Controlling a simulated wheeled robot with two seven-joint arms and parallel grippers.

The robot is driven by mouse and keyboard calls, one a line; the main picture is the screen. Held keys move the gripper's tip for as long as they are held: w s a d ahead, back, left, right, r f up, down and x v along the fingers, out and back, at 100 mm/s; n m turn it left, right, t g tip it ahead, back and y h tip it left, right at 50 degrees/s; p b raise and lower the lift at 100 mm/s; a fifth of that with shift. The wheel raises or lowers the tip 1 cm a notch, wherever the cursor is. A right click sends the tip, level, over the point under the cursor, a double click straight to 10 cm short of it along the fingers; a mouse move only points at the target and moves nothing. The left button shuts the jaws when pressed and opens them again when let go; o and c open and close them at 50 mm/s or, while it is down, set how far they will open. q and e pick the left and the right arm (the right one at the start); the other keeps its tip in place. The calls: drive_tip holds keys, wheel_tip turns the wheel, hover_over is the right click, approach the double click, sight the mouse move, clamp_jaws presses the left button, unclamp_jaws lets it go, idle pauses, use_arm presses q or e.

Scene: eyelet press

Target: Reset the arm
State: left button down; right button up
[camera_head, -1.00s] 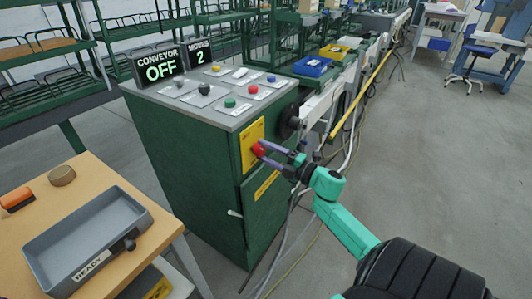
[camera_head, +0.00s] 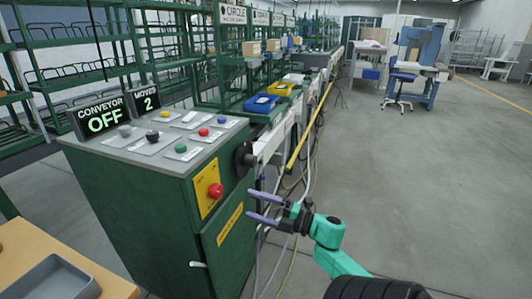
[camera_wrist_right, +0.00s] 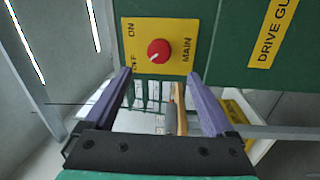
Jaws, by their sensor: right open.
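My right gripper (camera_head: 258,207) is open and empty, in front of the green control cabinet (camera_head: 140,215) and to the right of its red main knob (camera_head: 215,190). The knob sits on a yellow ON/OFF MAIN plate, apart from the gripper. In the right wrist view the knob (camera_wrist_right: 158,50) shows beyond and between the two purple fingers (camera_wrist_right: 160,98), with nothing held between them. The sign on the cabinet (camera_head: 103,118) reads CONVEYOR OFF, and the one beside it reads MOVED 2. My left gripper is out of view.
A grey tray (camera_head: 52,284) lies on the wooden table (camera_head: 22,246) at lower left. A blue bin (camera_head: 261,103) and a yellow bin (camera_head: 279,89) stand along the conveyor line behind the cabinet. Cables hang beside the cabinet. The floor (camera_head: 430,180) at right is clear.

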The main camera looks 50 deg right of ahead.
drive_tip(key=v, duration=0.3)
drive_tip(key=shift+s+d, duration=0.1)
drive_tip(key=shift+s, duration=0.25)
drive_tip(key=shift+f, duration=0.15)
